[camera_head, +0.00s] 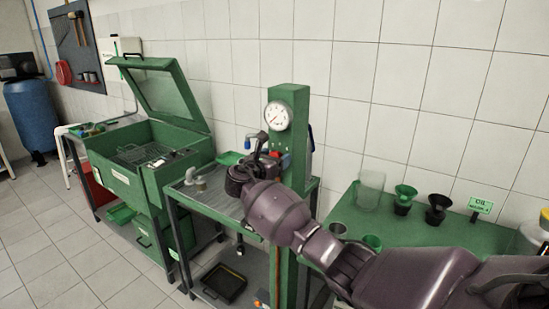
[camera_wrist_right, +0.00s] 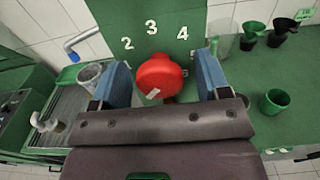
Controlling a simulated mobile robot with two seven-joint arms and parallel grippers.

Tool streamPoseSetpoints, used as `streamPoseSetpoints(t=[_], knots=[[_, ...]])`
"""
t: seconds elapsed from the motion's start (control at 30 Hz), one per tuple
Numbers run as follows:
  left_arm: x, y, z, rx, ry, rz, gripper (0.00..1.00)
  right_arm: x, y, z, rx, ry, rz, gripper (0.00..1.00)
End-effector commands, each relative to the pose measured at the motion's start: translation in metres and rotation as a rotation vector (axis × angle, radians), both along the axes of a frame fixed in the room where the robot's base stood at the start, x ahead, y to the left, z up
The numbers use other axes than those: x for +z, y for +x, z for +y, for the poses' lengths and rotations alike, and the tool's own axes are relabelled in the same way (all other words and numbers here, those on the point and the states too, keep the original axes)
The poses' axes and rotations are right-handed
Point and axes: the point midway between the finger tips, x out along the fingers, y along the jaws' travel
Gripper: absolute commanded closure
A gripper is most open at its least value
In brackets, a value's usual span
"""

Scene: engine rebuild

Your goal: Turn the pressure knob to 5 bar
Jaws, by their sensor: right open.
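The red pressure knob (camera_wrist_right: 158,78) is in the middle of the right wrist view, in front of a green panel with white numbers 2, 3 and 4 around it. A further number at its lower right is partly hidden. My right gripper (camera_wrist_right: 163,72) is open, with one blue finger on each side of the knob and visible gaps between. In the head view my right arm reaches in from the lower right to the green column (camera_head: 290,100). A round white pressure gauge (camera_head: 278,116) sits on this column; its reading is too small to tell. My left gripper is not in view.
A grated metal bench (camera_head: 205,205) lies left of the column, with a green open-lidded washer (camera_head: 115,180) beyond it. On the right, a green table (camera_head: 400,228) holds a clear container (camera_head: 369,190), green and black funnels and an oil sign (camera_head: 481,206).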

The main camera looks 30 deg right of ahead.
Motion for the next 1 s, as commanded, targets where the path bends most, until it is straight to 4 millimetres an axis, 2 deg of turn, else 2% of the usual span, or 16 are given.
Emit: streamPoseSetpoints(t=[0.2,0.23,0.53,0.77,1.0], knots=[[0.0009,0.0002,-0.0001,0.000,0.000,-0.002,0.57,0.0000,0.0001,-0.0003,0.000,0.000,0.000,0.31],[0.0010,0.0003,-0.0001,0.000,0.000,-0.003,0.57,0.0001,0.0001,-0.0003,0.000,0.000,0.000,0.34],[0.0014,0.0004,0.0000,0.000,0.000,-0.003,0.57,0.0000,0.0000,-0.0001,0.000,0.000,0.000,0.80],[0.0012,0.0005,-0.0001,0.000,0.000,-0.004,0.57,-0.0002,0.0000,0.0000,-0.001,0.008,-0.018,0.80],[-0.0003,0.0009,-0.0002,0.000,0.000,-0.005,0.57,-0.0003,0.0000,0.0003,-0.001,0.049,-0.117,0.80]])
